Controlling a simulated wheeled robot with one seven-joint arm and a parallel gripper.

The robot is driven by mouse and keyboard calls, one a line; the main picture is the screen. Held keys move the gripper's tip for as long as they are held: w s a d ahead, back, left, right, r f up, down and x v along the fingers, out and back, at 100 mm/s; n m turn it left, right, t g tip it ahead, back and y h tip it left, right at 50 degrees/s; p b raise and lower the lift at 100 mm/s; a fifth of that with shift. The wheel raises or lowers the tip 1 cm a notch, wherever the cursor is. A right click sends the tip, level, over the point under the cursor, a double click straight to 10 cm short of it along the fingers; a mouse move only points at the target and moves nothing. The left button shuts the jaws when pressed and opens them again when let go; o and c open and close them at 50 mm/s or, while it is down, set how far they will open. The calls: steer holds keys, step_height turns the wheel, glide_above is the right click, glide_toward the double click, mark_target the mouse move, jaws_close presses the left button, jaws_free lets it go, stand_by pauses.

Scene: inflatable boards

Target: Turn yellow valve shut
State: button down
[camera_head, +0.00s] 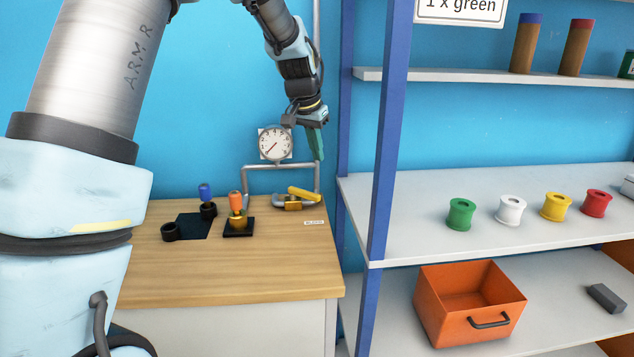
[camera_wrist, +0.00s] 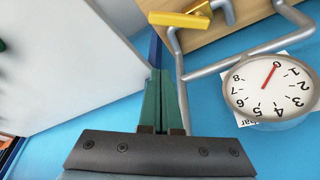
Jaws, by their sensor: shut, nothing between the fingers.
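The yellow valve handle (camera_head: 303,194) sits on a grey pipe (camera_head: 245,182) at the back right of the wooden workbench (camera_head: 240,285). The handle also shows in the wrist view (camera_wrist: 180,19), at the top. My gripper (camera_head: 318,158) points down above the valve, apart from it, beside the upright pipe. In the wrist view its green fingers (camera_wrist: 157,75) are together with nothing between them. In the wrist view the gauge (camera_wrist: 272,85) has a red needle pointing near 0.
A blue shelf post (camera_head: 385,150) stands close to the right of my gripper. The shelf holds coloured spools (camera_head: 461,214) and an orange bin (camera_head: 465,305). A black stand with an orange-topped piece (camera_head: 236,203) and a blue-topped piece (camera_head: 206,192) sit left on the bench.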

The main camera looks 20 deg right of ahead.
mark_target(304, 196)
steer(key=p+x, duration=0.3)
steer(key=x, duration=0.7)
steer(key=shift+s+a+r+p, duration=0.15)
steer(key=shift+s+a+p, duration=0.2)
steer(key=shift+a, duration=0.25)
steer(key=shift+s+a+r+p, duration=0.15)
steer(key=shift+s+a+p, duration=0.05)
steer(key=shift+s+a, duration=0.3)
steer(key=shift+s+a+f, duration=0.25)
steer(key=shift+s+a, duration=0.1)
steer(key=shift+a, duration=0.2)
